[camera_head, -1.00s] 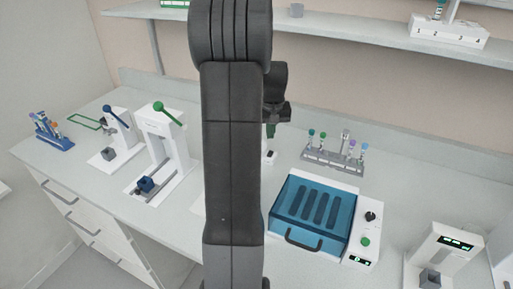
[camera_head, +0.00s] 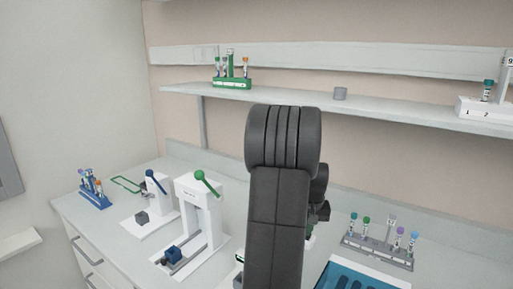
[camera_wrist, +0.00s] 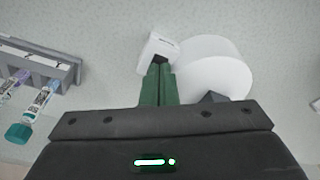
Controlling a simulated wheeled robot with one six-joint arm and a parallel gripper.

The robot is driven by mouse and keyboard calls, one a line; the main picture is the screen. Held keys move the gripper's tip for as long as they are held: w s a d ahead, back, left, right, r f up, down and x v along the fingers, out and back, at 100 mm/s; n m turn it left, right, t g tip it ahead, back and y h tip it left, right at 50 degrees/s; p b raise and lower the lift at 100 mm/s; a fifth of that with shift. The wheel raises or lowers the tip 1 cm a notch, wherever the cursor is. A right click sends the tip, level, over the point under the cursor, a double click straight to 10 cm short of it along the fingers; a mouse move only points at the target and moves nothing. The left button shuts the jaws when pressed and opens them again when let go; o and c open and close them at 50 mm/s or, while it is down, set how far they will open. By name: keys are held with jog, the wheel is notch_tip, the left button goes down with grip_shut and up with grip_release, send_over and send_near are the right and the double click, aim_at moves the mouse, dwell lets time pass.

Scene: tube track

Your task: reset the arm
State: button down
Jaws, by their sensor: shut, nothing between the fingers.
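My gripper (camera_wrist: 158,88) shows in the wrist view as two green fingers shut together with nothing between them. Beyond the fingertips is a white device (camera_wrist: 212,65) with a round top and a small white block beside it. The fingers appear apart from it, but the gap is hard to judge. In the head view my dark arm stands upright in the middle and hides most of the gripper.
A grey rack with capped tubes (camera_head: 378,252) stands right of my arm; it also shows in the wrist view (camera_wrist: 35,55). Left are a green-lever press (camera_head: 190,195), a blue-lever press (camera_head: 160,195) and a blue tube rack (camera_head: 95,199). A shelf (camera_head: 300,100) runs behind.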

jog(key=shift+f, duration=0.3)
jog(key=shift+r, duration=0.15)
